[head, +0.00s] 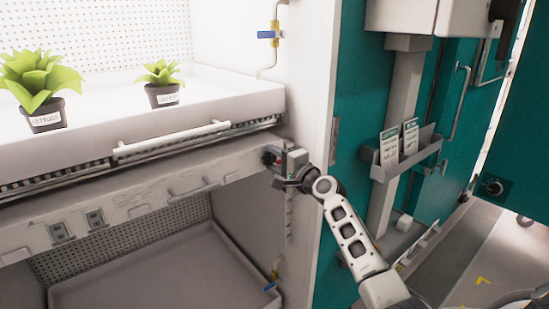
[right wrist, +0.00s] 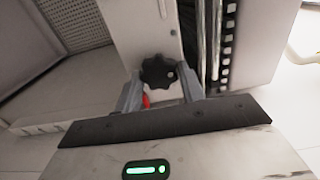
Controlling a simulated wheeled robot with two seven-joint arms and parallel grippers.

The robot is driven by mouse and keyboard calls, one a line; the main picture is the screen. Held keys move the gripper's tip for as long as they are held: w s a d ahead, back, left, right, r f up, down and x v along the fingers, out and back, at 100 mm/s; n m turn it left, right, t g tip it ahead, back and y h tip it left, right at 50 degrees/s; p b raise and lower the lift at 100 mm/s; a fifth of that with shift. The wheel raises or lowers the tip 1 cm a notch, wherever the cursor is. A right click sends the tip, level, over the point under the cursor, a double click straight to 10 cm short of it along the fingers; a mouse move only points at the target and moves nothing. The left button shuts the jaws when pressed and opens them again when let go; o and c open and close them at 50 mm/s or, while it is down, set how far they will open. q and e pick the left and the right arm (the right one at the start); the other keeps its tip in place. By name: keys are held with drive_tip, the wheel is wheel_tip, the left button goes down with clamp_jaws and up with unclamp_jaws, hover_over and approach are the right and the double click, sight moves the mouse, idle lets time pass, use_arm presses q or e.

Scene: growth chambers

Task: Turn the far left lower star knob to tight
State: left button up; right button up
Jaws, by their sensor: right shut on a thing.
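A black star knob (right wrist: 158,72) sits between the two grey fingers of my right gripper (right wrist: 161,88) in the right wrist view. In the head view the dark knob (head: 270,156) shows at the right end of the shelf's front beam, partly covered by my right gripper (head: 279,170). My right gripper is shut on the knob. A small white mark shows on the knob's face, and a bit of red shows beside the left finger in the wrist view. My left gripper is not in view.
An upper white tray (head: 200,105) holds two potted lettuce plants (head: 40,88). A white handle bar (head: 172,138) runs along its front. A lower tray (head: 165,270) lies below. A teal cabinet wall (head: 355,120) with a card holder (head: 405,155) stands to the right.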

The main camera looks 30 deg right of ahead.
idle(0.5)
drive_tip(key=o, duration=1)
drive_tip(key=shift+c, duration=0.2)
drive_tip(key=s+d+b, duration=0.1)
drive_tip(key=s, duration=1.5)
drive_tip(key=shift+d, duration=0.1)
